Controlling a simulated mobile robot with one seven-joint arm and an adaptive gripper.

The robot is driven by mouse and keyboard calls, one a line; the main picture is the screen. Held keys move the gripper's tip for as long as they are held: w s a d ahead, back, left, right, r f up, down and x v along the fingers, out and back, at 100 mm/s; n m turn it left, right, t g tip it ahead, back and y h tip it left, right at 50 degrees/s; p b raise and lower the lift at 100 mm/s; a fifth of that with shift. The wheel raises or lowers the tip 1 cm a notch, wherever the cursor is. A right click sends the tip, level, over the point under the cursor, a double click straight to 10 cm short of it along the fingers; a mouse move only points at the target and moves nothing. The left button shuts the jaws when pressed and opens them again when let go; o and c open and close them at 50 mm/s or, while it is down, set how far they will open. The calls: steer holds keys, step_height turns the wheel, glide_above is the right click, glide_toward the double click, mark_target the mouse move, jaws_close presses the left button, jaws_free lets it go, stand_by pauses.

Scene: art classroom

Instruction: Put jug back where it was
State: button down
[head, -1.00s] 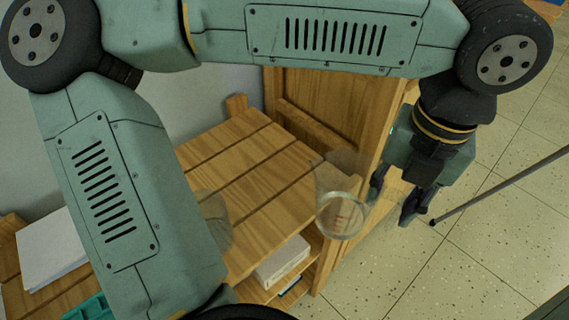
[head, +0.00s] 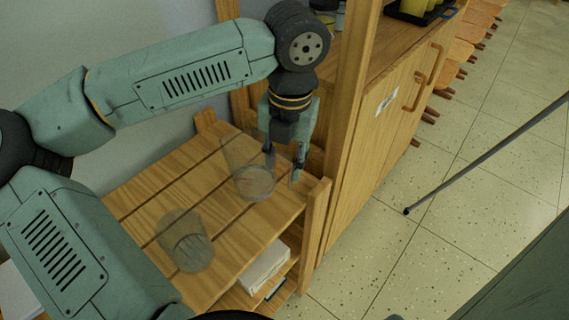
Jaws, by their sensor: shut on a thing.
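The clear, see-through jug (head: 246,172) is upright or slightly tilted over the right part of the wooden shelf unit's slatted top (head: 165,180). My gripper (head: 283,168) points down at the jug's right side and is shut on it, probably at the handle, which is hard to make out. I cannot tell whether the jug's base touches the slats. A second clear glass vessel (head: 185,240) stands on the same top, nearer and to the left, apart from the jug.
A wooden post (head: 352,100) and a cabinet (head: 385,130) with handles rise right of the shelf top. A white box (head: 264,268) lies on the lower shelf. A grey pole (head: 490,153) slants over the tiled floor. Bare slats lie left of the jug.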

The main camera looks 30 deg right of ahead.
steer(key=shift+f, duration=0.95)
steer(key=shift+f, duration=0.2)
steer(key=c, duration=1.1)
jaws_free()
steer(key=shift+r, duration=0.1)
steer(key=r, duration=1.2)
steer(key=shift+s+d+r, duration=0.1)
steer(key=shift+s+d, duration=0.15)
steer(key=shift+s, duration=0.1)
